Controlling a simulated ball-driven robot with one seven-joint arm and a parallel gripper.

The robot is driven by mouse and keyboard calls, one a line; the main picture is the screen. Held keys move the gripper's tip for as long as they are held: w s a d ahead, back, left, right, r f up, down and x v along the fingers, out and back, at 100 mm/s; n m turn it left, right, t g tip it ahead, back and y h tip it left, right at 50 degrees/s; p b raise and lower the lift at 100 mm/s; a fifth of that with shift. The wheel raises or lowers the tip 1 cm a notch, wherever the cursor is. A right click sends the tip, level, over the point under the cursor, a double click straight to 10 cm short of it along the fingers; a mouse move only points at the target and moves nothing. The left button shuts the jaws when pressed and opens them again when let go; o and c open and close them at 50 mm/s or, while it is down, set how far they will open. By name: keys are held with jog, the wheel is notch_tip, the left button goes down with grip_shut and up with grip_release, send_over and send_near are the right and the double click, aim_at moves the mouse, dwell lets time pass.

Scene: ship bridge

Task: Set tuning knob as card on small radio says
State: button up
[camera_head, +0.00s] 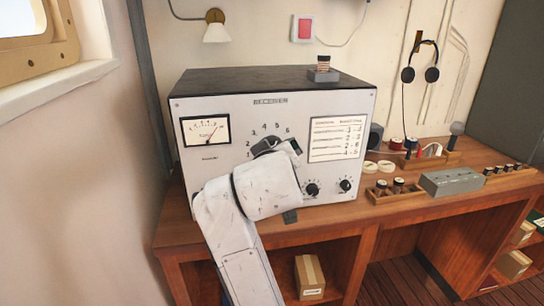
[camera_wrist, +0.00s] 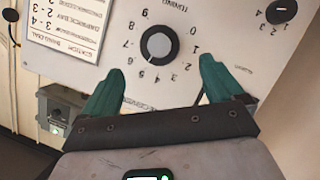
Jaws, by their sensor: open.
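The tuning knob (camera_wrist: 159,45) is round and black with a pale centre, inside a ring of numbers that appears upside down in the wrist view. A light mark on it seems to face near 5, but I cannot tell exactly. My gripper (camera_wrist: 161,66) is open, with green fingers either side of the knob and apart from it. The printed card (camera_wrist: 70,22) is on the same panel; in the head view the card (camera_head: 340,139) shows several rows ending in number pairs, too small to read surely.
The grey receiver (camera_head: 270,82) stands on a wooden desk (camera_head: 300,228), with a meter (camera_head: 206,130) at left and two small knobs (camera_head: 328,188) at lower right. A grey box with a green light (camera_wrist: 66,114) is left in the wrist view. Headphones (camera_head: 420,73) hang at right.

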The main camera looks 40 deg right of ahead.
jog(key=shift+v, duration=1.4)
jog(key=s+a+f+n+g+y, duration=0.1)
jog(key=s+f+y, duration=0.1)
jog(key=f, duration=0.6)
jog(key=s+f+n+g+y, duration=0.1)
jog(key=s+f+y, duration=0.1)
jog(key=f, duration=0.6)
jog(key=s+a+f+g+y, duration=0.3)
jog(key=s+a+f, duration=0.1)
jog(key=s+f, duration=0.7)
jog(key=s+a+f+g+y, duration=0.3)
jog(key=s+a+f, duration=0.1)
jog(key=s+f, duration=0.8)
jog(key=shift+s+a+f+g, duration=0.3)
jog(key=shift+s+g, duration=0.1)
jog(key=shift+s, duration=0.1)
jog(key=shift+r, duration=0.1)
jog(key=shift+c, duration=0.4)
